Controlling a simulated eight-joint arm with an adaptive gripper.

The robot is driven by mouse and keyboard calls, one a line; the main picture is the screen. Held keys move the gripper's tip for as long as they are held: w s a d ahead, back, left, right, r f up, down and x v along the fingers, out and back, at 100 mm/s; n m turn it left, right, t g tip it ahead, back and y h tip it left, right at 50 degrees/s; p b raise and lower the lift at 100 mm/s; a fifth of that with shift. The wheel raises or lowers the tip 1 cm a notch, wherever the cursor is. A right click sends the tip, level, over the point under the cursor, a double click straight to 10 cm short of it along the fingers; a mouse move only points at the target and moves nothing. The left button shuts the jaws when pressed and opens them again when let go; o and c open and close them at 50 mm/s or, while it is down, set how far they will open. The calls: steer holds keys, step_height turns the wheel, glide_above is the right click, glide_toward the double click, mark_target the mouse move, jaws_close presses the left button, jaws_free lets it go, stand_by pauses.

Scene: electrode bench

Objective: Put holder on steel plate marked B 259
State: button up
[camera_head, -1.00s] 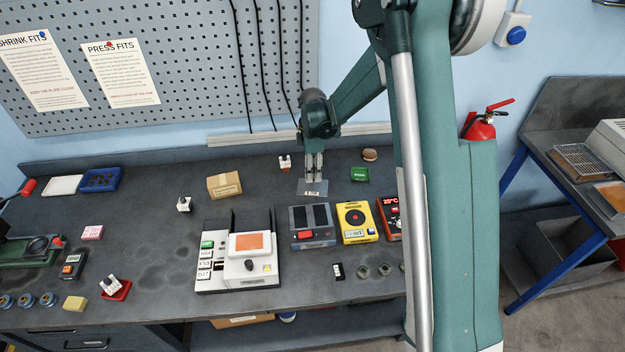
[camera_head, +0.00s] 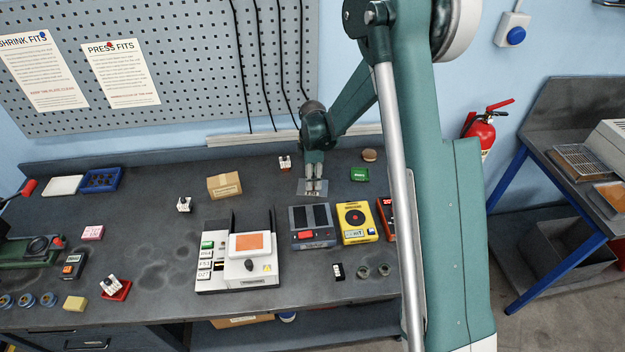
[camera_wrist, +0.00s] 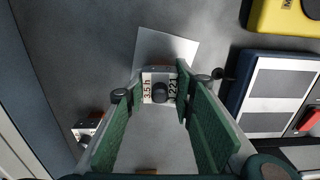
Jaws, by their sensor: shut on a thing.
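My gripper (camera_wrist: 158,90) is shut on a small block with a black knob, the holder (camera_wrist: 160,72), with labels reading "3.5 h" and what looks like "Z221". A bare grey steel plate (camera_wrist: 163,46) lies just beyond and partly under it in the wrist view. In the head view my gripper (camera_head: 315,190) is over the plate (camera_head: 301,183) at the back of the bench, and its fingers hide most of the held block. I cannot tell whether the block touches the plate. The plate's marking is not readable.
A blue-grey device with a red switch (camera_head: 312,226) and a yellow device (camera_head: 356,222) stand in front of the plate. Another white block (camera_head: 285,162) stands behind left, also in the wrist view (camera_wrist: 88,128).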

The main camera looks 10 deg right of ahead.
steer(key=shift+f, duration=0.2)
steer(key=o, duration=1.2)
steer(key=shift+o, duration=0.2)
steer(key=shift+r, duration=0.25)
steer(key=shift+r, duration=5.95)
